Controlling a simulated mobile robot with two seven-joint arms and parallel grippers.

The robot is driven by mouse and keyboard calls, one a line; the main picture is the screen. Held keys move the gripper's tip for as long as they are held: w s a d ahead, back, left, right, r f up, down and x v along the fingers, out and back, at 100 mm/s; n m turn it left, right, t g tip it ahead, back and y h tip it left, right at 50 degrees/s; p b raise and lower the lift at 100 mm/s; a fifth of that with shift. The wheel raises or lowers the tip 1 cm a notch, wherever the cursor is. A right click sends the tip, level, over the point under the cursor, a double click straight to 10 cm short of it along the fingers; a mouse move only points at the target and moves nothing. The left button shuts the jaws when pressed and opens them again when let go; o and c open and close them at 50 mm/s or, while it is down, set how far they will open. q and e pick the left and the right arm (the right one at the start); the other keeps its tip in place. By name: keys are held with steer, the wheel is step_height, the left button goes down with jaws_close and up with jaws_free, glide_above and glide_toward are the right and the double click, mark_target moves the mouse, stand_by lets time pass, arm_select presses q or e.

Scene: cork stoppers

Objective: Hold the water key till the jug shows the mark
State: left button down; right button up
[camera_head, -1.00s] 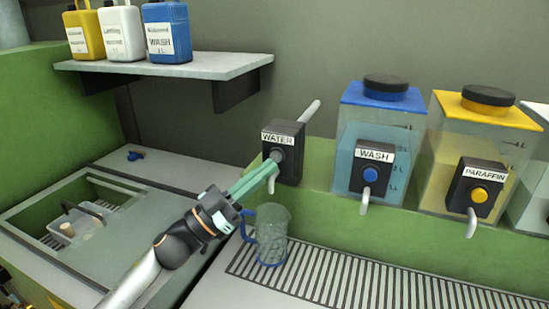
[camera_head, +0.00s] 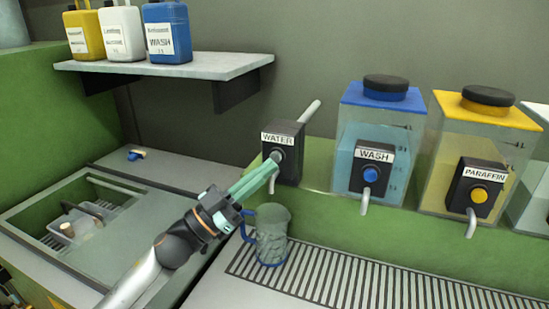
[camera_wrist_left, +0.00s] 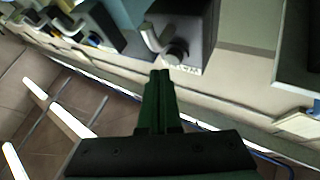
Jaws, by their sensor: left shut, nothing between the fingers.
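The black water tap box (camera_head: 289,165), labelled WATER, is on the wall, with a round grey key (camera_head: 277,156) on its front and a spout (camera_head: 271,185) below. My left gripper (camera_head: 273,164) is shut and empty, its green fingertips at the key; I cannot tell whether they press it. In the left wrist view the fingertips (camera_wrist_left: 160,74) point toward the key (camera_wrist_left: 177,50). A clear jug (camera_head: 272,240) with a blue handle stands upright below the spout. It looks greyish and cloudy; its water level and mark cannot be made out. My right gripper is not in view.
The jug stands on a slatted drain grid (camera_head: 330,277). A WASH tank (camera_head: 345,150) and a PARAFFIN tank (camera_head: 432,160) stand to the right. A shelf (camera_head: 220,66) with several bottles is upper left. A sink with a basket (camera_head: 87,219) is at left.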

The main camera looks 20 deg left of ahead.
arm_select(q)
steer(key=shift+w, duration=0.4)
steer(key=shift+w, duration=0.45)
stand_by(7.2)
